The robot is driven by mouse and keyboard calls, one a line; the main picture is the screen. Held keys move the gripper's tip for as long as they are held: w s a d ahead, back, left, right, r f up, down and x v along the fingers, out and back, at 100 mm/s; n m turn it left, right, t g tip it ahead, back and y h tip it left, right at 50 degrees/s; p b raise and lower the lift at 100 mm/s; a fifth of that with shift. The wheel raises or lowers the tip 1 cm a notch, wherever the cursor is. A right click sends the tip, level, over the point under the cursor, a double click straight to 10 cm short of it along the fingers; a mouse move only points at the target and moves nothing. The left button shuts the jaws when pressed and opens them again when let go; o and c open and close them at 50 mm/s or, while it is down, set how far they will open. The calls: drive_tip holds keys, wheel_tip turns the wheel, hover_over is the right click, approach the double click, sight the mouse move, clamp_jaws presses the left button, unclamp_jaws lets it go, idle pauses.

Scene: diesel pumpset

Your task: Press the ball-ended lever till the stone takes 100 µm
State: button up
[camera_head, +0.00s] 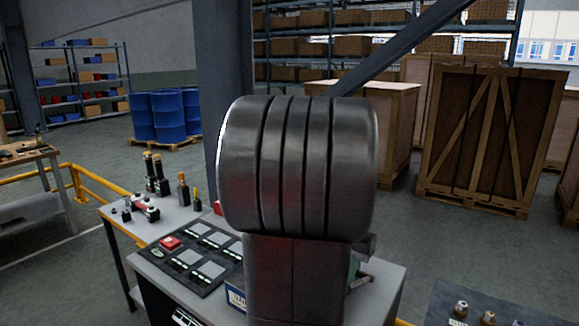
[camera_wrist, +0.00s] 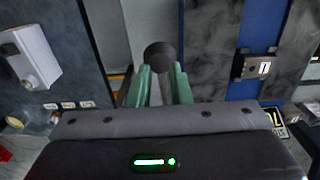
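In the wrist view, a dark round ball (camera_wrist: 160,56), which looks like the lever's ball end, sits between and just past the tips of my gripper (camera_wrist: 161,72). The two green fingers stand apart, one on each side of the ball. I cannot tell whether they touch it. The lever's shaft is not clearly seen. The stone and any reading in µm cannot be made out. In the head view, my own dark grey arm link fills the middle and hides the gripper and the lever.
A control panel (camera_head: 190,252) with a red button (camera_head: 170,243) and several small screens lies left of my arm. A yellow rail (camera_head: 92,180) stands behind the bench.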

drive_tip(key=shift+f+b, duration=0.7)
drive_tip(key=shift+f, duration=0.75)
wheel_tip(320, 180, down, 6)
drive_tip(key=s+a+b, duration=0.1)
drive_tip(key=s+b, duration=0.1)
drive_tip(key=b, duration=0.2)
drive_tip(key=shift+s+a+r, duration=0.15)
drive_tip(key=shift+a, duration=0.15)
drive_tip(key=r+p, duration=0.4)
drive_tip(key=w+d+r+p, duration=0.1)
drive_tip(key=r+p, duration=0.3)
drive_tip(key=w+r+p, duration=0.1)
drive_tip(key=r+p, duration=0.3)
drive_tip(key=shift+w+d+r, duration=0.2)
drive_tip(key=shift+d+r, duration=0.1)
drive_tip(key=shift+r, duration=0.05)
drive_tip(key=shift+s, duration=0.1)
